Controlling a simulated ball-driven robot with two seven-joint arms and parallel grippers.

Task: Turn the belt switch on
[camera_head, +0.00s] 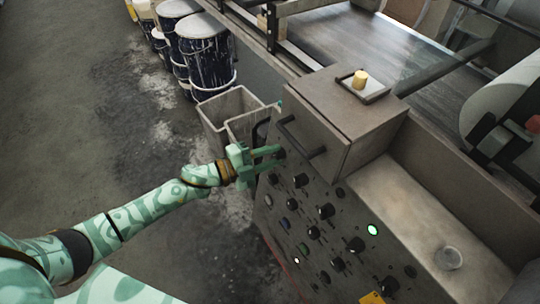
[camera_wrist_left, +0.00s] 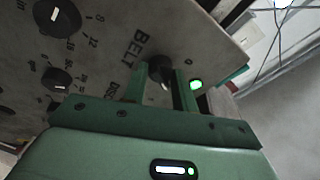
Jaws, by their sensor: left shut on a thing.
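The belt switch (camera_wrist_left: 160,70) is a dark knob on the grey control panel (camera_wrist_left: 110,30), beside the printed word BELT in the left wrist view. My left gripper (camera_wrist_left: 162,88) has its two green fingers on either side of this knob and is shut on it. A green light (camera_wrist_left: 196,85) glows close to the knob. In the head view my left gripper (camera_head: 281,155) reaches the upper left part of the panel (camera_head: 330,225), and its fingers hide the switch. My right gripper is not in view.
Several other black knobs (camera_head: 326,211) and a lit green button (camera_head: 373,230) are on the panel. A bar handle (camera_head: 300,138) sits just above the gripper. Grey bins (camera_head: 228,105) and dark drums (camera_head: 206,55) stand behind. The floor at left is clear.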

